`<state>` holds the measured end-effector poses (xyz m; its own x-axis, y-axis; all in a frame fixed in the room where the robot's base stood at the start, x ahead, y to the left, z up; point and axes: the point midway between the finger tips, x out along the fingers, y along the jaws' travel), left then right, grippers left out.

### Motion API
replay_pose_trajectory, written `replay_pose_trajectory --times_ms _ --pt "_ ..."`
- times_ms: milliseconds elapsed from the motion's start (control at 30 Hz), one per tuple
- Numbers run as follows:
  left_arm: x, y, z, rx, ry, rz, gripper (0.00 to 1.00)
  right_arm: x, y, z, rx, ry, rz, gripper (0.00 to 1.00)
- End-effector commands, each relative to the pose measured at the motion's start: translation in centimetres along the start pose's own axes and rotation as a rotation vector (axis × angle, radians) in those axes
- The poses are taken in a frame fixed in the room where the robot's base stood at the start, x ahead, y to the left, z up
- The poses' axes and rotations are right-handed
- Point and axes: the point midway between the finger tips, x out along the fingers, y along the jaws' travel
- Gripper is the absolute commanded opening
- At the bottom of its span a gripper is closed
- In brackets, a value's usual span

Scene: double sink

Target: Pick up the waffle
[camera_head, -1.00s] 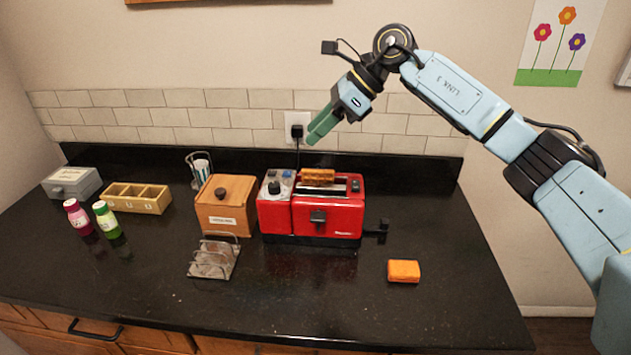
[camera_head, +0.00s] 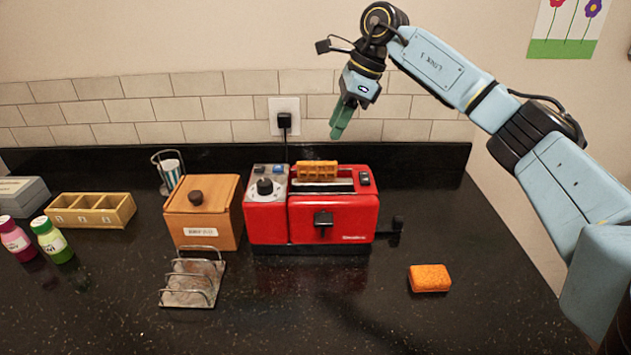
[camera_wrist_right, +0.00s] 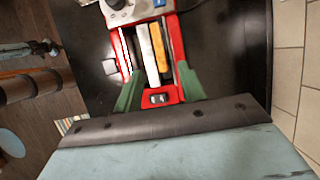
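The golden-brown waffle (camera_head: 317,171) sticks up out of a slot of the red toaster (camera_head: 333,216). The wrist view shows the waffle (camera_wrist_right: 159,47) as an orange strip in one slot, beside a pale strip. My right gripper (camera_head: 338,132) points down, above the toaster and slightly right of the waffle, apart from it. In the wrist view the green fingers of my right gripper (camera_wrist_right: 158,88) are spread wide, with nothing between them. The waffle's lower part is hidden in the toaster. My left gripper is not in view.
A wooden box (camera_head: 203,215) stands left of the toaster, with a wire rack (camera_head: 193,282) in front. An orange sponge-like block (camera_head: 429,278) lies at right. A plug (camera_head: 284,121) and cord are behind the toaster. The front counter is mostly clear.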

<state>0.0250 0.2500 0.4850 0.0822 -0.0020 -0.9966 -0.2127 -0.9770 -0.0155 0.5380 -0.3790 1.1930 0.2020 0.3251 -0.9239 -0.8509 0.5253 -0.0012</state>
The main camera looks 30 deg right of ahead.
Motion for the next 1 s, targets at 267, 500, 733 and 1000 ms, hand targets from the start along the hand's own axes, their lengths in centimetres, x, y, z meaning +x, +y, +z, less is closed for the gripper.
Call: replay_pose_trajectory --times_ms 267,500,733,1000 --pt "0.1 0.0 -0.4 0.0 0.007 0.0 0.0 4.3 0.0 0.0 0.0 0.0 0.001 0.4" --pt "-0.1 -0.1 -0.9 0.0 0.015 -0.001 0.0 6.5 0.3 -0.1 0.0 0.002 0.004 0.4" --pt "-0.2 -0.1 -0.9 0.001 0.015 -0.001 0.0 9.5 0.3 -0.2 -0.001 0.0 0.001 0.4" --pt "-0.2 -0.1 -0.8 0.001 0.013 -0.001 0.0 9.9 0.3 -0.2 0.0 -0.001 0.0 0.4"
